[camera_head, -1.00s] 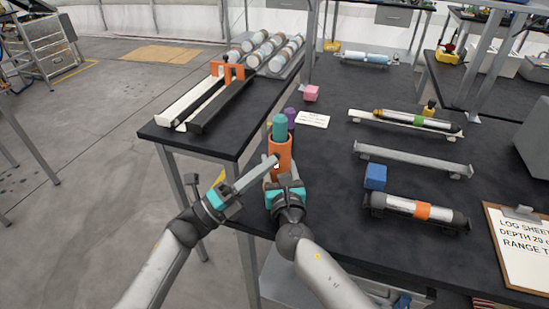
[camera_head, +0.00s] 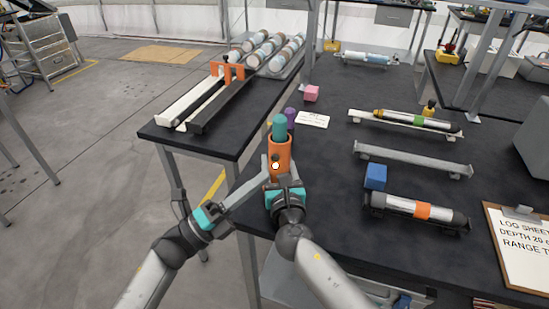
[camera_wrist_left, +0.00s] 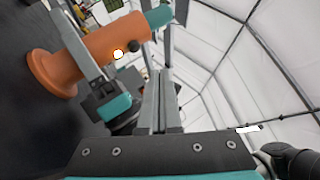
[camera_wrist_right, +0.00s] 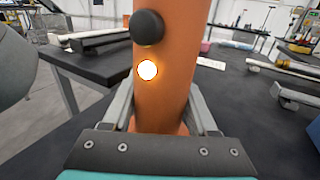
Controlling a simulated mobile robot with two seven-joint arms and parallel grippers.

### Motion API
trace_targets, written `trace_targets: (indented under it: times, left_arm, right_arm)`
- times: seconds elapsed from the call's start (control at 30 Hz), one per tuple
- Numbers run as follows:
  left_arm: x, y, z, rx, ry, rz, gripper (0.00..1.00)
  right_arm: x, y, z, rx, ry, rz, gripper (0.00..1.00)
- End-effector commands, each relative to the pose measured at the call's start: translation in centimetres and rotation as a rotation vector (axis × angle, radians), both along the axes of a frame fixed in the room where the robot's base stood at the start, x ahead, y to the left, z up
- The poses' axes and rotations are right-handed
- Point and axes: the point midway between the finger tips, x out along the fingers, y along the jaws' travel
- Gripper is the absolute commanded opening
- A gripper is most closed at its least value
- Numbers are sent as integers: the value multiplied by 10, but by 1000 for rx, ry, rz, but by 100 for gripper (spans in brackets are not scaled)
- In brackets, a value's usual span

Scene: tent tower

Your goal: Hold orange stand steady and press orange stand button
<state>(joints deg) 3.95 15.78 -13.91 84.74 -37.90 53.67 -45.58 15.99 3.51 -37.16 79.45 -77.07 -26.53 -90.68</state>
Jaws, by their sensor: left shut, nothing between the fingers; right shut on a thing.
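The orange stand (camera_head: 279,153) is an upright tube near the table's front left corner, with a teal cylinder (camera_head: 279,127) in its top. Its front carries a round dark button (camera_wrist_right: 147,27) and, below that, a small glowing light (camera_wrist_right: 147,70). The light also shows in the head view (camera_head: 275,166). My right gripper (camera_wrist_right: 160,105) is shut around the stand's lower part, one finger on each side. My left gripper (camera_head: 266,178) is shut and empty, just left of the stand. In the left wrist view its closed fingers (camera_wrist_left: 163,85) appear apart from the button.
A purple object (camera_head: 290,117) stands just behind the stand. A blue cube (camera_head: 375,176), a pink cube (camera_head: 312,93) and a banded cylinder (camera_head: 420,210) lie on the black table. A side table (camera_head: 205,150) with rails stands left.

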Motion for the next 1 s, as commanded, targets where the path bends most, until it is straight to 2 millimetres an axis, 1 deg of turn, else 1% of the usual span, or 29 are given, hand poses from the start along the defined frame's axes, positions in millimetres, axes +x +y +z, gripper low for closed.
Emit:
trace_targets:
  times: [0.1,0.27,0.93,0.97,1.0]
  left_arm:
    - [-12,4,-1,1,1,1,0]
    - [-20,7,0,0,0,1,0]
    - [-20,7,0,0,0,0,0]
    - [-20,7,0,0,0,0,0]
    - [-20,7,0,0,0,0,0]
  right_arm:
    - [0,0,0,1,1,0,0]
    - [0,0,0,1,1,0,0]
    - [0,-1,0,0,1,-1,0]
    - [1,0,1,0,-3,-1,62]
    - [1,0,1,0,-2,-1,66]
